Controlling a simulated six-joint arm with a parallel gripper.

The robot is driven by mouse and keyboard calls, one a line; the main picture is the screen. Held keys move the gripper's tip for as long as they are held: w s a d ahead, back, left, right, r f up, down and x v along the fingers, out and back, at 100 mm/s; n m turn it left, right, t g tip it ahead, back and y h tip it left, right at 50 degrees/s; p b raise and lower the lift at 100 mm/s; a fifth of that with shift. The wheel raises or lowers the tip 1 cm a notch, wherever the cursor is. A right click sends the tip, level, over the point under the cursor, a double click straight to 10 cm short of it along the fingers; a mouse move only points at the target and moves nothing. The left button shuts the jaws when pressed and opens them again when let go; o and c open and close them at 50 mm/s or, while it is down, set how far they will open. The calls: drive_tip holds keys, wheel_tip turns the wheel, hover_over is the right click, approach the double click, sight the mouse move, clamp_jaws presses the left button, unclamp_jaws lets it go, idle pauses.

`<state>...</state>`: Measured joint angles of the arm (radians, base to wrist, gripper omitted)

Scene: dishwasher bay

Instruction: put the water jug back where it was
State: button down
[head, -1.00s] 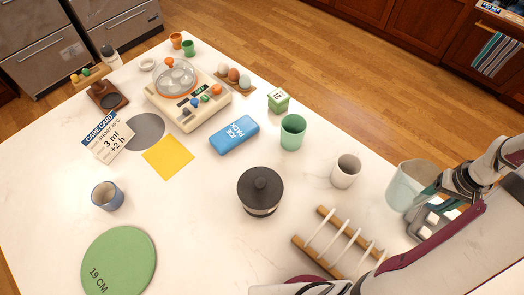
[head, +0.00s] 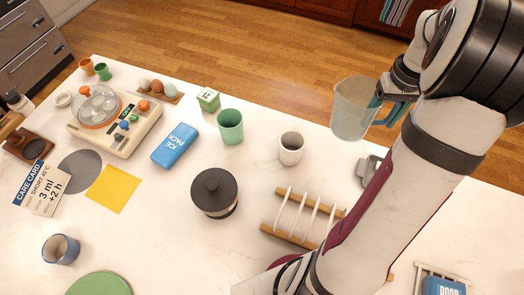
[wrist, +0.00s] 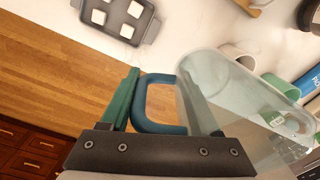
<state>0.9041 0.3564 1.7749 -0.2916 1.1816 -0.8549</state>
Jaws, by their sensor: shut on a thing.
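The water jug (head: 352,112) is a clear, pale-tinted jug with a teal handle, upright near the counter's far right edge in the head view. It appears raised above the counter. In the wrist view its clear body (wrist: 235,105) fills the right side. My gripper (head: 388,98) is shut on the jug's handle; in the wrist view the handle (wrist: 150,127) sits between the green fingers (wrist: 160,85). The arm hides part of the counter behind it.
A white mug (head: 291,148), a green cup (head: 230,127) and a wooden rack (head: 300,218) stand left of my arm. A grey tray with white squares (wrist: 118,20) lies partly hidden in the head view. A dark lidded pot (head: 214,194) stands further left.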

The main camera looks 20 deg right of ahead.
drive_tip(key=w+a+n, duration=0.4)
drive_tip(key=w+a, duration=0.4)
drive_tip(key=a, duration=0.2)
drive_tip(key=w+a+n, duration=0.3)
drive_tip(key=w+a, duration=0.5)
drive_tip(key=a, duration=0.3)
drive_tip(key=w+a+n, duration=0.2)
drive_tip(key=a+n, duration=0.2)
drive_tip(key=a, duration=1.1)
drive_tip(key=s+a+n, duration=0.3)
drive_tip(key=a+n, duration=0.1)
drive_tip(key=a, duration=0.9)
drive_tip(key=a+f, duration=0.3)
drive_tip(key=f, duration=0.1)
drive_tip(key=s+a+f, duration=0.1)
drive_tip(key=a+f, duration=0.7)
drive_tip(key=shift+s+a, duration=0.2)
drive_tip(key=shift+s, duration=0.15)
wheel_tip(320, 180, down, 4)
drive_tip(key=shift+a, duration=0.1)
drive_tip(key=shift+f, duration=0.15)
